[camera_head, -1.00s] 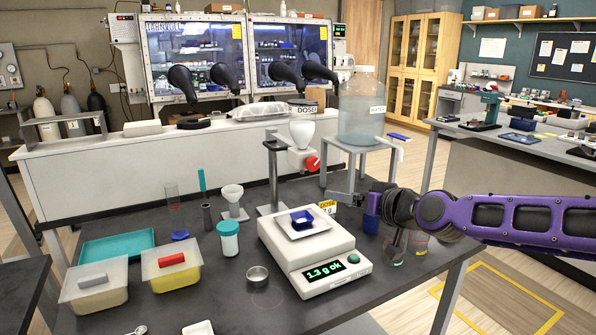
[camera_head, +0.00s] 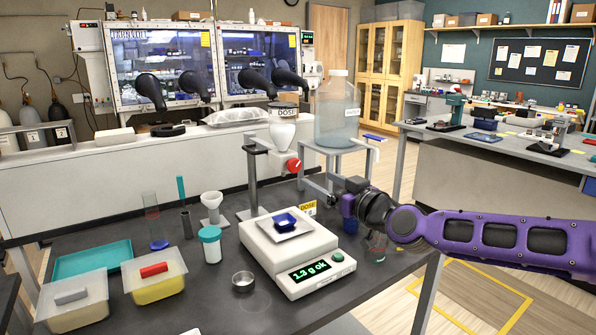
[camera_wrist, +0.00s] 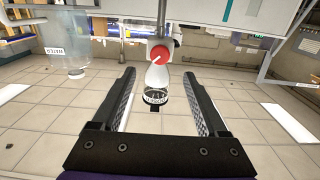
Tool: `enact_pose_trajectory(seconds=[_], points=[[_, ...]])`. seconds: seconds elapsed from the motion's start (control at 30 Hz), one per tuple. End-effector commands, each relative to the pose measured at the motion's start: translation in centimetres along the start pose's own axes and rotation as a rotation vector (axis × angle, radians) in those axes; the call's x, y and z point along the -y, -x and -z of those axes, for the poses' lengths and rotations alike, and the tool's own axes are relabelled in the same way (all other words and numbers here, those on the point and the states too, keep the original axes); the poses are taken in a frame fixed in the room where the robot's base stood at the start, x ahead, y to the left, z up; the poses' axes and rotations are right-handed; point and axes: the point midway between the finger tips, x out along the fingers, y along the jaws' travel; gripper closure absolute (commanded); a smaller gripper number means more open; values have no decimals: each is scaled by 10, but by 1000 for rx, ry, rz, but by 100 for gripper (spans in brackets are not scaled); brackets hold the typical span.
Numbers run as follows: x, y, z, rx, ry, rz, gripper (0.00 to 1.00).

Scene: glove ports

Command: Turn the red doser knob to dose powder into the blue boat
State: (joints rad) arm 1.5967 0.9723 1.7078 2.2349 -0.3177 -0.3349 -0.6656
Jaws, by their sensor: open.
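The red doser knob (camera_head: 293,165) sits on the side of the white doser, which hangs on a stand above the balance (camera_head: 262,252). The blue boat (camera_head: 285,221) rests on the balance pan; the display reads "1.3 g ok". My gripper (camera_head: 328,190) is to the right of the knob and a little lower in the head view, apart from it. In the wrist view the open, empty jaws (camera_wrist: 158,76) point toward the red knob (camera_wrist: 161,53), which shows just beyond and between the fingertips. I cannot see powder in the boat.
A clear water bottle (camera_head: 337,112) stands on a raised stand behind my gripper. A white-and-teal jar (camera_head: 211,247), a metal cup (camera_head: 243,281) and lidded tubs (camera_head: 155,275) stand left of the balance.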

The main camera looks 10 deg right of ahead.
Motion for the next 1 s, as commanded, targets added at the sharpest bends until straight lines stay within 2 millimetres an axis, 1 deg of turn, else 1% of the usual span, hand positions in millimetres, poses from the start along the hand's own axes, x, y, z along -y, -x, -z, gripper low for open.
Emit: enact_pose_trajectory(seconds=[0.03,0.3,0.5,0.7,1.0], points=[[2,-10,0,0,2,3,24],[1,-56,0,-1,-1,1,24],[1,-84,0,-1,-1,1,24],[0,-97,0,0,-1,0,24],[0,-98,0,0,-1,-1,24]])
